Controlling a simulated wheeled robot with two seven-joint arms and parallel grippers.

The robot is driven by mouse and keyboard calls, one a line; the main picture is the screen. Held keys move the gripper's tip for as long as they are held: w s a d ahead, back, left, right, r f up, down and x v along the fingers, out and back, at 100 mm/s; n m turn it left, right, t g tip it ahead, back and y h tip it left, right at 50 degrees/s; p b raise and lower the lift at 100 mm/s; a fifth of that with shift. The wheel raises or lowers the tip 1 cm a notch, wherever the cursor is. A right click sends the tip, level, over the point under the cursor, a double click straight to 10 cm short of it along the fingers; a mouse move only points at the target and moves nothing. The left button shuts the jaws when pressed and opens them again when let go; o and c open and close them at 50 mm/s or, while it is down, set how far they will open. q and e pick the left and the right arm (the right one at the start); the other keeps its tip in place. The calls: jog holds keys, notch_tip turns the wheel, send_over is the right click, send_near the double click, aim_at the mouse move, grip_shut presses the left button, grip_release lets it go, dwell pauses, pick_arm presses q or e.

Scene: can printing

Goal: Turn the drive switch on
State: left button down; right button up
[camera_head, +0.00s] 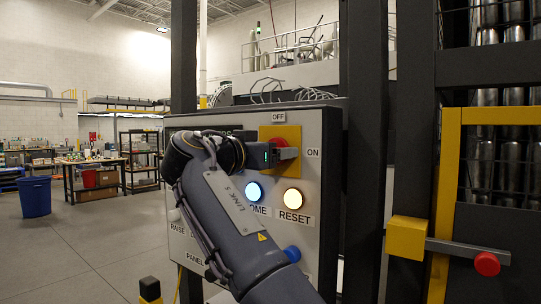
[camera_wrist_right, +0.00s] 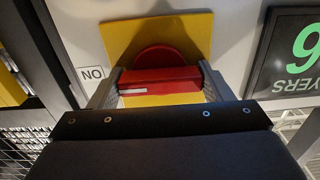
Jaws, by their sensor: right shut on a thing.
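The red drive switch (camera_head: 282,148) sits on a yellow plate (camera_head: 292,132) on the grey control panel, with an OFF label (camera_head: 278,118) above and an ON label (camera_head: 313,153) to its right. My right gripper (camera_head: 277,155) is at the switch and partly hides it. In the right wrist view, the red handle (camera_wrist_right: 160,82) lies level between the two fingers, which are shut on its ends. A pale mark on the handle is at the end nearer the ON label (camera_wrist_right: 93,73), which appears upside down there. My left gripper is not in view.
Below the switch are a lit blue-white button (camera_head: 254,191), a lit yellowish RESET button (camera_head: 292,197) and a blue knob (camera_head: 292,253). A dark post (camera_head: 365,150) stands right of the panel. A yellow-framed gate (camera_head: 444,200) with a red knob (camera_head: 487,264) is farther right.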

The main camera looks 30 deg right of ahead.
dwell(0.4)
jog(key=o, duration=1)
jog(key=shift+a, duration=0.1)
jog(key=b+v, duration=0.1)
jog(key=v, duration=0.6)
jog(key=shift+s+a, duration=0.15)
jog(key=shift+a, duration=0.15)
